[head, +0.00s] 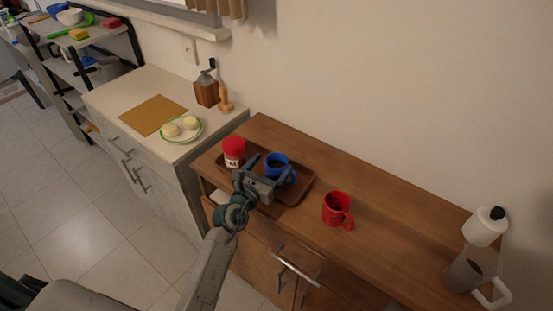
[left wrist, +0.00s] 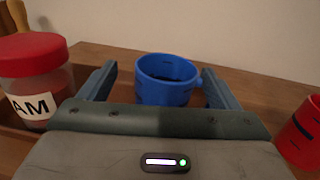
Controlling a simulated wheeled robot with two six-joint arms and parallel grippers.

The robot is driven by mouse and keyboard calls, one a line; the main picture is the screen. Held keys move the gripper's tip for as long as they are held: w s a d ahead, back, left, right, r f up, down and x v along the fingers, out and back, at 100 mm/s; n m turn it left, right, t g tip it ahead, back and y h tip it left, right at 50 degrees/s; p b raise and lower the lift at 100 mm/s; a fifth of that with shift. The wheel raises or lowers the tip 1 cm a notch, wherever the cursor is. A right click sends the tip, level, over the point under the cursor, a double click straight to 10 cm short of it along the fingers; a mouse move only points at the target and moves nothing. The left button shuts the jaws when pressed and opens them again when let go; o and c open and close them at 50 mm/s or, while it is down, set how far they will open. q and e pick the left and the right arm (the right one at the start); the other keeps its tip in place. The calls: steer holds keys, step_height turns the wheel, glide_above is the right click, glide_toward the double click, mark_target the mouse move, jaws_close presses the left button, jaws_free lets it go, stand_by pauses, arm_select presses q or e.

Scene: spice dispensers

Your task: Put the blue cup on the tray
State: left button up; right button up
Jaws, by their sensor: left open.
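The blue cup (head: 279,166) stands upright on the brown wooden tray (head: 299,190), toward its back. My left gripper (head: 270,171) is just in front of the cup, with its fingers open toward it. In the left wrist view the blue cup (left wrist: 167,79) shows between the two spread fingers of my left gripper (left wrist: 160,84), its handle to the right near the right finger. I cannot tell whether that finger touches the handle. The cup's lower part is hidden behind the gripper. My right gripper is not in view.
A red-lidded jar (head: 233,153) stands at the tray's left end. A red mug (head: 337,209) stands on the wooden cabinet (head: 390,215) right of the tray. A clear, white-topped jug (head: 474,260) is at the far right. The cabinet top between mug and jug is clear.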

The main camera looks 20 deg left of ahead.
arm_select(q)
steer(key=v, duration=0.7)
steer(key=shift+s, duration=0.4)
steer(key=shift+r, duration=0.1)
